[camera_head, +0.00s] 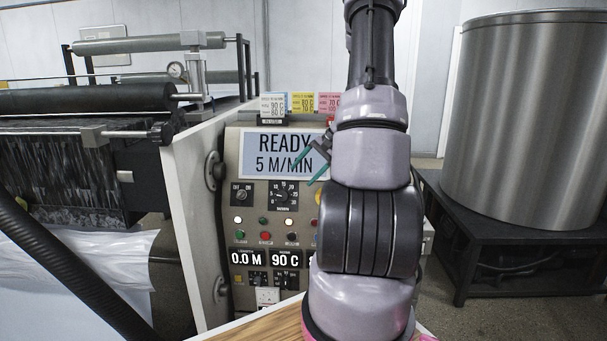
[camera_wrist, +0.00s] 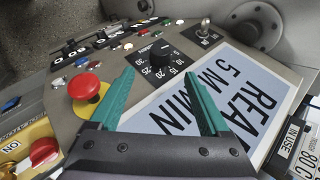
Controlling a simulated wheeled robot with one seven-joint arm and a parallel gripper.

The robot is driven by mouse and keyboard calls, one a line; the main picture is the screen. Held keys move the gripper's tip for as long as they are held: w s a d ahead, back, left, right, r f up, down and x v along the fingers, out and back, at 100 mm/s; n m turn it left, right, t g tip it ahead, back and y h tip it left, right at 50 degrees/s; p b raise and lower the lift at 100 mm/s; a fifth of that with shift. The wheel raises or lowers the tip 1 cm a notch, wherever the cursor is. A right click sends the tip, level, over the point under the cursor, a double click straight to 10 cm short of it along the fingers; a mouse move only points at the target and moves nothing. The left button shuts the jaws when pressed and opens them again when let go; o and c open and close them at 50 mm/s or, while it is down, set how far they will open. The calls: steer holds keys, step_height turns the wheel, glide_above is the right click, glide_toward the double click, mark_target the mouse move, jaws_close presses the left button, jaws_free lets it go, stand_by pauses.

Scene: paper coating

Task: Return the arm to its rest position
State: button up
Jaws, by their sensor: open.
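My arm stands upright in the middle of the head view, in front of the control panel (camera_head: 232,215). My gripper (camera_head: 306,172) partly shows at the left of the arm, its teal fingers in front of the panel's "READY 5 M/MIN" display (camera_head: 265,150). In the wrist view my gripper (camera_wrist: 160,78) is open with nothing between its fingers. The display (camera_wrist: 232,75) shows beyond and beside the fingers, and a black dial (camera_wrist: 160,53) lies just past the fingertips. My arm hides the panel's right part in the head view.
A red mushroom button (camera_wrist: 88,86) is close to the left finger in the wrist view. A roller machine (camera_head: 85,98) stands at left. A large metal drum (camera_head: 520,120) sits on a dark stand (camera_head: 500,255) at right. Coloured cards (camera_head: 302,102) stand atop the panel.

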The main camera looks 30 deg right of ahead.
steer(key=s+a+r+n+h, duration=0.15)
steer(key=s+a+r, duration=0.25)
steer(key=a+r, duration=0.4)
steer(key=s+a+r+n+h, duration=0.1)
steer(key=s+a+r+n, duration=0.25)
steer(key=a+r, duration=0.4)
steer(key=s+a+r, duration=0.2)
steer(key=s, duration=0.3)
steer(key=s+a+r+n+t+h, duration=0.1)
steer(key=s+a+r, duration=0.1)
steer(key=s, duration=0.3)
steer(key=s+a+r, duration=0.2)
steer(key=s+r, duration=0.2)
steer(key=s, duration=0.1)
steer(key=shift+s+a+r+n+t, duration=0.15)
steer(key=shift+a+r+n+t, duration=0.1)
steer(key=shift+a+n+t, duration=0.15)
